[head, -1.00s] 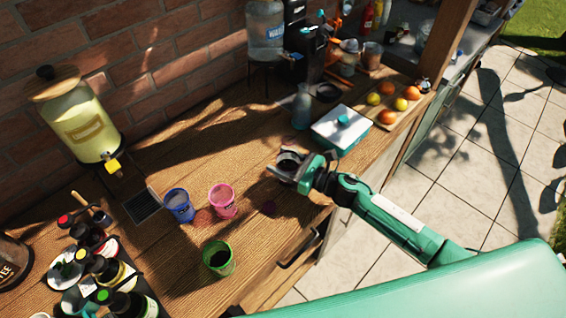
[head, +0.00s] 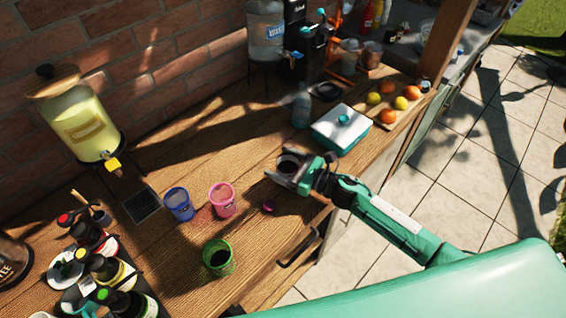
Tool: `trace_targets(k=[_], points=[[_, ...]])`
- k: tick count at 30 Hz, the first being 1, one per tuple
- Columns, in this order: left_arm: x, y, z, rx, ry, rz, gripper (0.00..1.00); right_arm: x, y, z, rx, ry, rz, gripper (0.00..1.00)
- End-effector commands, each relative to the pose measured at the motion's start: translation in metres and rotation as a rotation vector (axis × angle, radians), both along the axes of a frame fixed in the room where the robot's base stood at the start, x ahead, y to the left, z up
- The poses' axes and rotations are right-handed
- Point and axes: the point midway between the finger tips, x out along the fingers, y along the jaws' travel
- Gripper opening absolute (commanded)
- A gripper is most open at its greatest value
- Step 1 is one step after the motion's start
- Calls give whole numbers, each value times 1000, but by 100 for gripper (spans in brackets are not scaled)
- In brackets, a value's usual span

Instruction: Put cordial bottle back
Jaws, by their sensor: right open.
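Several dark bottles (head: 106,270) with red, black and green tops stand close together at the lower left; I cannot tell which is the cordial bottle. My right gripper (head: 275,166) is open over the wooden counter, near its front edge. A dark round thing (head: 288,164) shows between its fingers; it could be a cup or bottle top seen from above, partly hidden by the gripper. My left gripper is not in view.
Blue (head: 178,204), pink (head: 222,200) and green (head: 218,258) cups stand left of the gripper. A small magenta thing (head: 268,207) lies near it. A drink dispenser (head: 85,128) stands at left.

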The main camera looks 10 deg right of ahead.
Motion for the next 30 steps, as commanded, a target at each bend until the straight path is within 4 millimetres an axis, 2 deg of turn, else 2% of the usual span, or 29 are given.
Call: trace_targets(k=[2, 6, 12, 18, 24, 30], points=[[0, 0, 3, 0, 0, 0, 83, -1, -1, 3, -1, 1, 0, 79], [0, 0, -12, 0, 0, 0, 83, -19, -21, -4, -3, 1, 0, 79], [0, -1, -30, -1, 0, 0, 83, -47, -53, -4, -2, 2, 0, 79], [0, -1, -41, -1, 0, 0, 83, -68, -76, -2, 0, 3, 0, 79], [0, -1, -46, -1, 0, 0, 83, -78, -88, 1, 0, 1, 1, 79], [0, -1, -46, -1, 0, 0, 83, -80, -90, 3, 0, 0, 1, 79]])
